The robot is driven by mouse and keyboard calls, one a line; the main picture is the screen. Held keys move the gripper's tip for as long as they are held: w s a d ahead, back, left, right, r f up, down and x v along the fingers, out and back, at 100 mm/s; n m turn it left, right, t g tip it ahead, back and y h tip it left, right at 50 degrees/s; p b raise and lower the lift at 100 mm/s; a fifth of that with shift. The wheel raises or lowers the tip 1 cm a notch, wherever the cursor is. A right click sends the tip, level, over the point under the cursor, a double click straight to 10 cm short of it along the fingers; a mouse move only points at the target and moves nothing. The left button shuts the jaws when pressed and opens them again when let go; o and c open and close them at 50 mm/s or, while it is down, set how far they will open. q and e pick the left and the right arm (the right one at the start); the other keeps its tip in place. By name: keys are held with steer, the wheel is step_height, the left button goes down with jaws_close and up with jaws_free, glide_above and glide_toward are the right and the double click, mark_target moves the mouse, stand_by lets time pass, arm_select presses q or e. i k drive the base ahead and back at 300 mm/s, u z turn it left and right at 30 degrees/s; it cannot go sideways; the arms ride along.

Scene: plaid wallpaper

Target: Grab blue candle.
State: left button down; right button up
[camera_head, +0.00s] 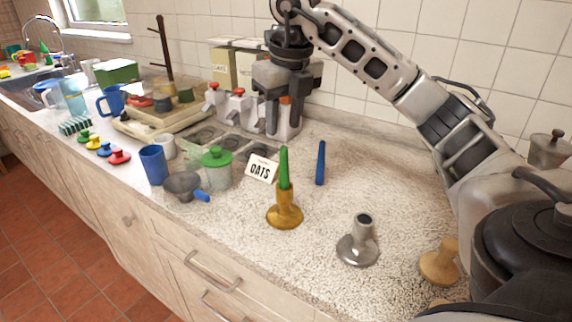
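The blue candle (320,163) stands nearly upright on the speckled counter, right of the OATS card. My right gripper (285,128) hangs over the back of the counter, left of and beyond the blue candle, apart from it. Its fingers point down with a gap between them, and I see nothing held there. My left gripper is not in view.
A green candle (284,168) stands in a brass holder (285,215) left of the blue candle. A silver holder (358,249) and a wooden holder (439,265) stand toward the front right. The OATS card (261,169) and a green-lidded jar (216,172) are left. Counter right of the candle is clear.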

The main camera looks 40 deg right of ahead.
mark_target(320, 170)
steer(key=u, duration=0.25)
steer(key=i, duration=0.7)
steer(key=z, duration=1.1)
